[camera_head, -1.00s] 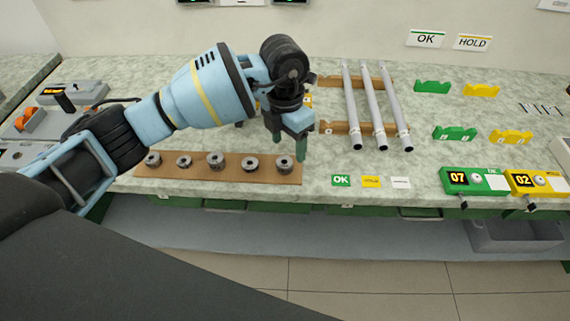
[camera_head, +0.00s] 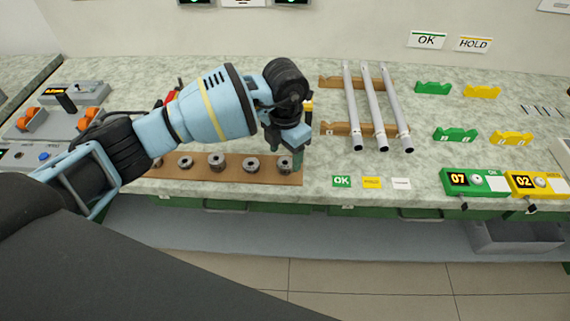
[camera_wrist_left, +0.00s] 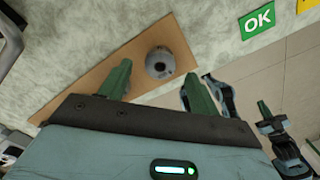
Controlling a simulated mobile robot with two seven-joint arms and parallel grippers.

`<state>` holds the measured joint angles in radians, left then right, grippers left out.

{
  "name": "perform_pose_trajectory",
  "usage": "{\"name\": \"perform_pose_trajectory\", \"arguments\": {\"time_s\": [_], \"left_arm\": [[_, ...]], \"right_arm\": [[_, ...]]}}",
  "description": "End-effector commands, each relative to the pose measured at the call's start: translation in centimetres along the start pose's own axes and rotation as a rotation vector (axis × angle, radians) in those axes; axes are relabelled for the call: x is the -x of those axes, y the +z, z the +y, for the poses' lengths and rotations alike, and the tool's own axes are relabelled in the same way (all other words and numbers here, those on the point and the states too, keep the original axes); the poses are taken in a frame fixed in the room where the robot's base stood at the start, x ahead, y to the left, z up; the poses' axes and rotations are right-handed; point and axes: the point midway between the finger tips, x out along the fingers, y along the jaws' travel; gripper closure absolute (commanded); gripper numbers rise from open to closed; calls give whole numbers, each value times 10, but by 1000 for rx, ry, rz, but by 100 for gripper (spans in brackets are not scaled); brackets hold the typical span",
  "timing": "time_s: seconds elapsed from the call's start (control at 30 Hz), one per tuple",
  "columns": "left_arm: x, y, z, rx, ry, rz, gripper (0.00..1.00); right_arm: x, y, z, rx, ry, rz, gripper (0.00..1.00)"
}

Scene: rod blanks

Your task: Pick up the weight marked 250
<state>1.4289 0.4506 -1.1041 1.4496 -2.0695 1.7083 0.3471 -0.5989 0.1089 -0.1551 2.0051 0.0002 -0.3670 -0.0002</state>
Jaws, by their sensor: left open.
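Several round grey metal weights stand in a row on a brown board (camera_head: 233,176). The rightmost weight (camera_head: 285,163) is beside my left gripper's fingers; in the left wrist view this weight (camera_wrist_left: 159,64) shows beyond the gap between them. My left gripper (camera_head: 297,158) is open and empty, pointing down at the right end of the board. Its green fingers also show in the left wrist view (camera_wrist_left: 158,88). Other weights (camera_head: 250,164) (camera_head: 216,162) (camera_head: 184,162) stand to the left; my arm covers the far left end. No marking 250 is legible. Blue and green parts, perhaps my right gripper, show at the wrist view's right.
Grey rods (camera_head: 367,105) lie on brown supports behind and right of the weights. Green OK (camera_head: 342,182), yellow and white labels lie near the front edge. Green (camera_head: 475,182) and yellow (camera_head: 537,183) numbered boxes stand at the right. The counter between is partly clear.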

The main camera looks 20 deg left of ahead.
Motion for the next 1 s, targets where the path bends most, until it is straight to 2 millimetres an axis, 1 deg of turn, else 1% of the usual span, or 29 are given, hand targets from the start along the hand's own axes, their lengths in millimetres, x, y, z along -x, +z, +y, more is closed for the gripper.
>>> {"name": "perform_pose_trajectory", "arguments": {"time_s": [0.1,0.17,0.4,0.47,0.83,1.0], "left_arm": [[-18,-1,-1,0,-1,3,38],[-24,0,0,0,0,1,38],[-26,0,0,-1,0,-1,38],[-26,0,0,-1,0,-1,44],[-26,0,0,-1,0,-1,93],[-25,0,0,-1,0,-2,93]], "right_arm": [[0,0,0,0,0,1,100],[0,0,0,0,0,0,100],[0,0,0,0,0,0,100],[0,0,0,0,0,0,100],[0,0,0,0,1,0,100],[0,0,0,0,1,0,100]]}}
